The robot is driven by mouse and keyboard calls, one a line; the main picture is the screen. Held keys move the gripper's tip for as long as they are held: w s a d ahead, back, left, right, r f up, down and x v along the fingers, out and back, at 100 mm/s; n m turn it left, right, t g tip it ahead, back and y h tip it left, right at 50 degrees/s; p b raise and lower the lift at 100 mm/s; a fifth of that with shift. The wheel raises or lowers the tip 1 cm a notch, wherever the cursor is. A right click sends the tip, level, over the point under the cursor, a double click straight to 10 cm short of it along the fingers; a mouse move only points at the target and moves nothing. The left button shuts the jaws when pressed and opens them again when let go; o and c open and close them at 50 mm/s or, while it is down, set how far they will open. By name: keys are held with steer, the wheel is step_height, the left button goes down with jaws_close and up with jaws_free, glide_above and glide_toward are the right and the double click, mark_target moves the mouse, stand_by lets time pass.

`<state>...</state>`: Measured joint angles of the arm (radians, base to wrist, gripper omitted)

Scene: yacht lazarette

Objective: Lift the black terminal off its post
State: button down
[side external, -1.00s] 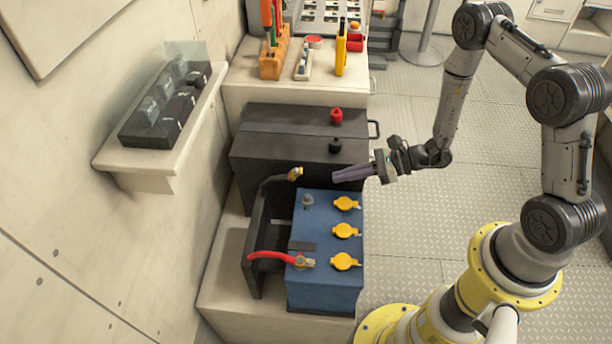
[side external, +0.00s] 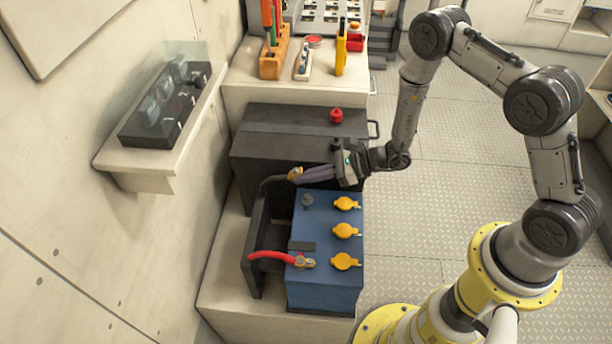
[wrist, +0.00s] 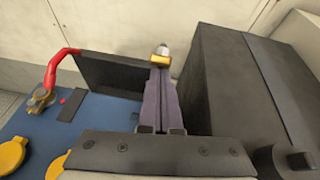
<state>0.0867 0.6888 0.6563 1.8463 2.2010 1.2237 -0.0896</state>
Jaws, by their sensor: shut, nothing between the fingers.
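The black terminal is a brass clamp (side external: 295,174) on the end of a black cable, held up behind the blue battery (side external: 325,275). It is clear of the bare grey post (side external: 307,201) at the battery's back left corner. My gripper (side external: 302,174) is shut and empty, its purple fingers pointing left with their tips right at the clamp. In the wrist view, the clamp (wrist: 161,60) shows just past the shut fingertips (wrist: 161,72); whether they touch it I cannot tell. The post is hidden in that view.
A red cable's clamp (side external: 304,262) sits at the battery's front left. Yellow caps (side external: 346,231) line its right side. A black upright panel (side external: 262,235) stands left of it. A black box (side external: 280,135) stands behind, with a red knob (side external: 336,115). Floor to the right is open.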

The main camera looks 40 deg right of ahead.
mark_target(298, 170)
steer(key=shift+r, duration=0.1)
steer(key=shift+w+a+r, duration=0.4)
steer(key=shift+r, duration=0.2)
steer(key=shift+w+a+r, duration=0.35)
steer(key=shift+r, duration=0.2)
steer(key=shift+s+d, duration=0.1)
